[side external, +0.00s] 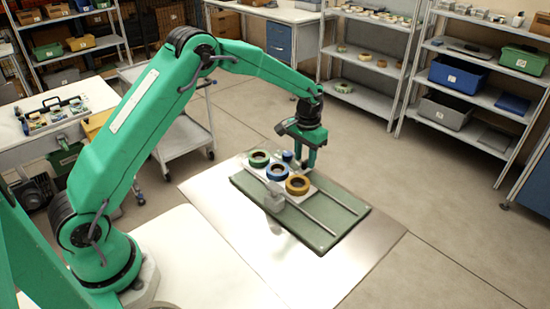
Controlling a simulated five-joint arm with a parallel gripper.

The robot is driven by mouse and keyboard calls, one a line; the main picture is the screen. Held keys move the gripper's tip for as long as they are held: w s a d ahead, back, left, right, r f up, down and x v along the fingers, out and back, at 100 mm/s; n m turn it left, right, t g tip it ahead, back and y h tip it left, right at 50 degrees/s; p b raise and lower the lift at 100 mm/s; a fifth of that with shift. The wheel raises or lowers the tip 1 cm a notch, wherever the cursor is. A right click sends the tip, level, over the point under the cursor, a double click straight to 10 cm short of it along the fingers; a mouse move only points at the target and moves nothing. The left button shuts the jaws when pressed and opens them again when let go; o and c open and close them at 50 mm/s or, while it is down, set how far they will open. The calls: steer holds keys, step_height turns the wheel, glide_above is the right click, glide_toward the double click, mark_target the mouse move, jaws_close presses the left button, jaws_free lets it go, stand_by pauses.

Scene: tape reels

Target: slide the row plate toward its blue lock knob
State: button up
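The row plate (265,177) is a pale plate lying across two rails on a green base board (335,216). It carries a green reel (259,158), a blue reel (277,172) and an orange reel (297,185) in a line. The blue lock knob (287,156) stands at the far side of the plate, close to the green and blue reels. My gripper (312,162) points down just right of the knob, near the plate's far right edge. Its fingers look narrow and dark; I cannot tell whether they are open or touch anything.
A grey block-like piece (274,198) stands at the plate's near left side. The rails (335,197) run bare toward the lower right. The board lies on a shiny metal sheet (370,250). Shelves (470,95) and a cart (180,137) stand farther back.

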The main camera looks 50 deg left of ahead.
step_height(320, 180, up, 7)
steer(key=shift+f, duration=0.15)
steer(key=shift+r, duration=0.2)
steer(key=shift+r, duration=0.1)
stand_by(0.3)
steer(key=shift+s+r, duration=0.15)
steer(key=s+r+t, duration=0.3)
steer(key=s+r, duration=1.2)
steer(key=s, duration=0.1)
steer(key=s+f+t, duration=0.1)
steer(key=s+t, duration=0.1)
steer(key=s, duration=1.5)
steer(key=shift+s+f+t, duration=0.15)
steer(key=shift+f+t, duration=0.15)
